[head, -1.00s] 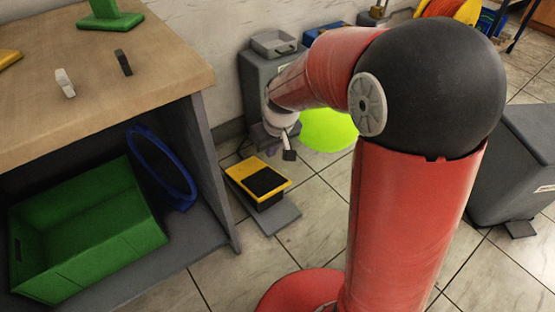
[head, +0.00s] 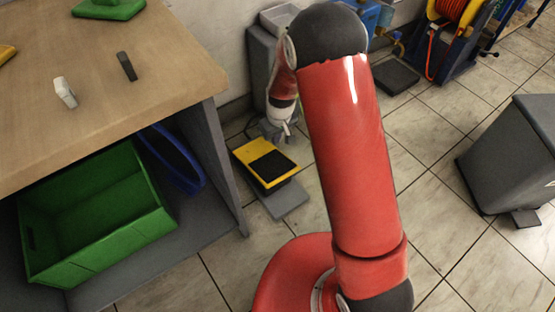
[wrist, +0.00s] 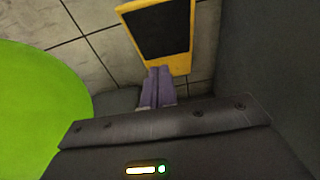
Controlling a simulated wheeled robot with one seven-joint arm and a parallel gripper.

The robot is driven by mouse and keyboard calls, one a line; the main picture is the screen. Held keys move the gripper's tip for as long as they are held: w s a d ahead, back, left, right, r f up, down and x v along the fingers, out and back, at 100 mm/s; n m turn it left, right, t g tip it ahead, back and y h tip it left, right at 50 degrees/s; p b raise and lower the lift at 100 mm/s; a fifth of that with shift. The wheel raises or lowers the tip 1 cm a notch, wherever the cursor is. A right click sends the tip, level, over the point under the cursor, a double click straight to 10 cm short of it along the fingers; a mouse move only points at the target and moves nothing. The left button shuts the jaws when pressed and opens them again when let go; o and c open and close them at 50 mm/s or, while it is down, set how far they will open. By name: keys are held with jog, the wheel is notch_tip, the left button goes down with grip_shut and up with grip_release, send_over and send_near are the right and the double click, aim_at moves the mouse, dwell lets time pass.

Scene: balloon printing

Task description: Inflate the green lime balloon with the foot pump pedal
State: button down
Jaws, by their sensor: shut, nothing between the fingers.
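The foot pump pedal (head: 268,166), yellow with a black pad, lies on the floor beside the workbench. It also shows at the top of the wrist view (wrist: 160,28). My gripper (head: 287,129) is low, at the pedal's far end in the head view. In the wrist view my purple fingers (wrist: 158,72) are together and empty, with their tips at the pedal's edge; I cannot tell whether they touch it. The lime green balloon (wrist: 40,110) fills the left of the wrist view, large and round. My arm hides it in the head view.
A grey bin (head: 515,150) stands right. A hose reel (head: 450,10) is at the back. Floor between my arm and the bin is clear.

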jog(key=shift+f, duration=0.15)
jog(key=b, duration=0.1)
send_over(276, 167)
jog(key=f, duration=0.7)
jog(key=w+f, duration=0.1)
jog(key=f, duration=0.2)
jog(key=shift+a+f, duration=0.2)
jog(key=shift+a, duration=0.05)
jog(key=shift+s+d+f, duration=0.15)
jog(key=shift+s+f, duration=0.1)
jog(key=shift+f, duration=0.25)
jog(key=shift+s+d+f, duration=0.15)
jog(key=shift+s+f, duration=0.05)
jog(key=shift+f, duration=0.3)
jog(key=shift+s+d+f, duration=0.1)
jog(key=shift+s+f, duration=0.05)
jog(key=shift+f, duration=0.3)
